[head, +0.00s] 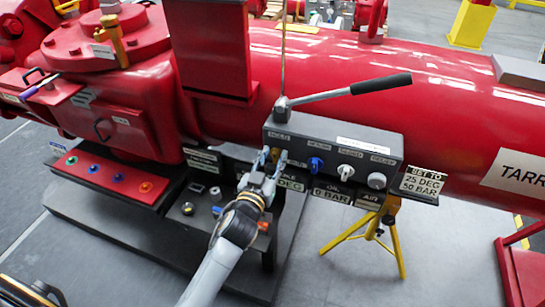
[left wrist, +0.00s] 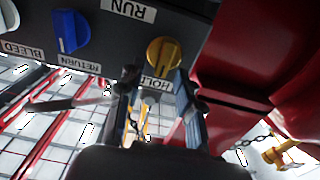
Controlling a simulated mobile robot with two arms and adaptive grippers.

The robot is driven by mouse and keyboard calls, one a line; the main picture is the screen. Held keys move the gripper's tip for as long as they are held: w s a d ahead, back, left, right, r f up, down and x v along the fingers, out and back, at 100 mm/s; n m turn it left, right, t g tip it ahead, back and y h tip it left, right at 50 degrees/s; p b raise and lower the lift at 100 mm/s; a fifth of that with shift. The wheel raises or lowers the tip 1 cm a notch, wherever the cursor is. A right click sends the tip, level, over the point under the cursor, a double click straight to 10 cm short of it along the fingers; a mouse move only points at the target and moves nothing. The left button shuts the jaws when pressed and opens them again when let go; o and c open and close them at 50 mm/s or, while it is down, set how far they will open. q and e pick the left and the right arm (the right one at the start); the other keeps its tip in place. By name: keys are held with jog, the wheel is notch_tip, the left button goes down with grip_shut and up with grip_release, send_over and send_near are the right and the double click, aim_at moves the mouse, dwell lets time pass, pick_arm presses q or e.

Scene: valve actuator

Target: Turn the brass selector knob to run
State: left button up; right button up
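The brass selector knob (left wrist: 164,56) is on the dark control box between a RUN label (left wrist: 128,9) and a partly hidden HOLD label (left wrist: 155,84); the labels appear upside down in the left wrist view. My left gripper (left wrist: 158,88) is open, with its fingers apart at the knob's lower left and lower right in that view. I cannot tell whether either finger touches the knob. In the head view my left gripper (head: 264,160) is at the box's left front, largely covering the knob. My right gripper is not in view.
The box (head: 335,150) also carries a blue knob (head: 316,164) and pale knobs (head: 346,170) to the right. A black-handled lever (head: 350,91) stretches above it. The red cylinder (head: 420,85) is behind. A yellow tripod (head: 385,238) stands below. A button panel (head: 110,176) is at left.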

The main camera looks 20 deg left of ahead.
pick_arm(q)
grip_shut()
